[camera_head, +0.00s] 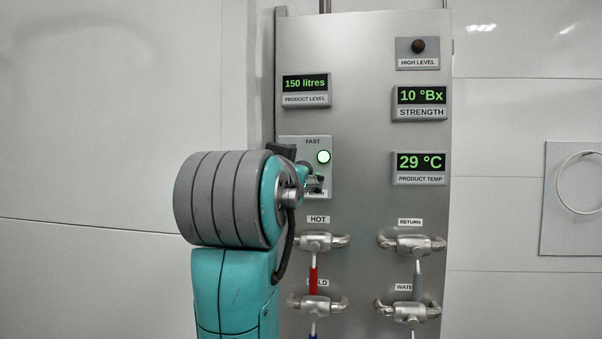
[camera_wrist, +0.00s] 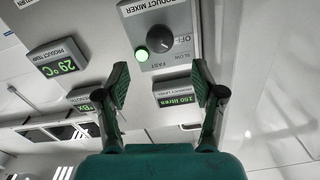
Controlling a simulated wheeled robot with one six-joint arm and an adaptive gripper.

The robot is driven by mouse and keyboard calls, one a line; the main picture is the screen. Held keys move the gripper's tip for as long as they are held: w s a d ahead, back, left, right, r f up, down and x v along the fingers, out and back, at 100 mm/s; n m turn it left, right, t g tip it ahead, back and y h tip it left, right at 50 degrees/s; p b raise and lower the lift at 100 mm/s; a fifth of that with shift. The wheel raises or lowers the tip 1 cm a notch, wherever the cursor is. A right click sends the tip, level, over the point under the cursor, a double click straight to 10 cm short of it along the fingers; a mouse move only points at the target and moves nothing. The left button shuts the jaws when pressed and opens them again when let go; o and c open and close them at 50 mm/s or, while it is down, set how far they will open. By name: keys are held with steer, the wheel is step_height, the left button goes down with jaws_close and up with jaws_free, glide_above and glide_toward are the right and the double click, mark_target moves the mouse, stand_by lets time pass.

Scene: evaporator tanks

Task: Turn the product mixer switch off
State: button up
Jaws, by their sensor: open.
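The product mixer switch is a dark round knob (camera_wrist: 156,43) on a grey plate, seen upside down in the wrist view. OFF, SLOW and FAST labels are printed around it. I cannot clearly tell which label the knob points to. A green lamp (camera_wrist: 141,54) beside it is lit.
The product level display (camera_head: 305,90) is above the mixer plate and the product temp display (camera_head: 420,168) is to its right. Below are the hot valve (camera_head: 318,242) and the return valve (camera_head: 412,243), with more valves under them. Plain wall lies left of the panel.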

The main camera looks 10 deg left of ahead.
steer(key=w, duration=0.8)
steer(key=shift+w, duration=0.4)
steer(key=c, duration=1.1)
